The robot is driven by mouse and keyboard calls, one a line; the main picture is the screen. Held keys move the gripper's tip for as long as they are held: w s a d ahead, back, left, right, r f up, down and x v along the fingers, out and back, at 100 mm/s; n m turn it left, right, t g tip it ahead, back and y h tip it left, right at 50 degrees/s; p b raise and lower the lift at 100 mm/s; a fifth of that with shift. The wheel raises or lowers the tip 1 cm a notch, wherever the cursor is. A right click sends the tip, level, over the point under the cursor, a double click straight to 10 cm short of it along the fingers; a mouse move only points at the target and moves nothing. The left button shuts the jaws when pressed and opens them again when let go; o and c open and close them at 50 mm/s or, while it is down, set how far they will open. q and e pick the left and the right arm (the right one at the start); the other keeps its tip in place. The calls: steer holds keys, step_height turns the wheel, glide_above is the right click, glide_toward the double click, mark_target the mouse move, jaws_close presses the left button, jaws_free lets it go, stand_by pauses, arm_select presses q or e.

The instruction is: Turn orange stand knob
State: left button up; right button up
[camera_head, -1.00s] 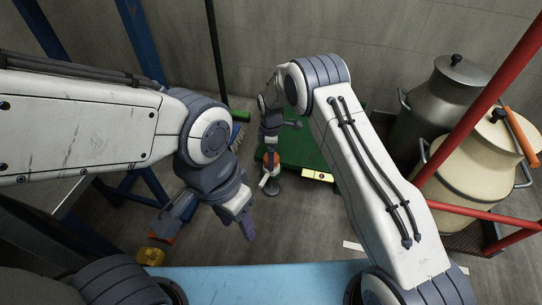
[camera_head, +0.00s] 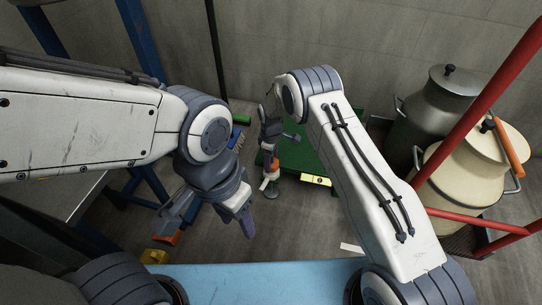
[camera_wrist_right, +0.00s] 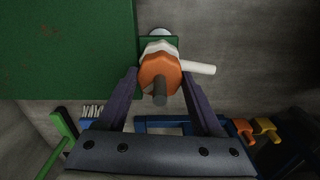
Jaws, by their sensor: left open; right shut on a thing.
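The orange knob (camera_wrist_right: 158,70) shows in the right wrist view, with a dark peg at its middle. A white lever (camera_wrist_right: 201,68) sticks out to its right. It also shows small in the head view (camera_head: 271,164), in front of the green panel. My right gripper (camera_wrist_right: 163,76) is shut on the orange knob, one finger on each side. In the head view my right gripper (camera_head: 271,155) is small and partly hidden by its own wrist. My left gripper (camera_head: 208,224) is open and empty, apart from the knob, at lower left.
A grey metal can (camera_head: 428,118) and a cream can (camera_head: 463,172) stand at right, behind red rails (camera_head: 478,100). The green panel (camera_head: 303,158) bears a yellow label. A blue frame (camera_head: 140,45) stands at left. Bare floor (camera_head: 310,230) lies between the arms.

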steer(key=m+p, duration=0.2)
steer(key=m, duration=0.2)
steer(key=shift+m, duration=0.3)
steer(key=shift+f+m+p, duration=0.1)
steer(key=shift+m+p, duration=0.8)
steer(key=shift+m, duration=1.6)
steer(key=shift+a, duration=0.1)
steer(key=o, duration=1.4)
steer(key=shift+c, duration=0.2)
step_height(320, 180, up, 10)
steer(key=p, duration=0.5)
steer(key=shift+r, duration=0.25)
steer(key=shift+s+a, duration=0.1)
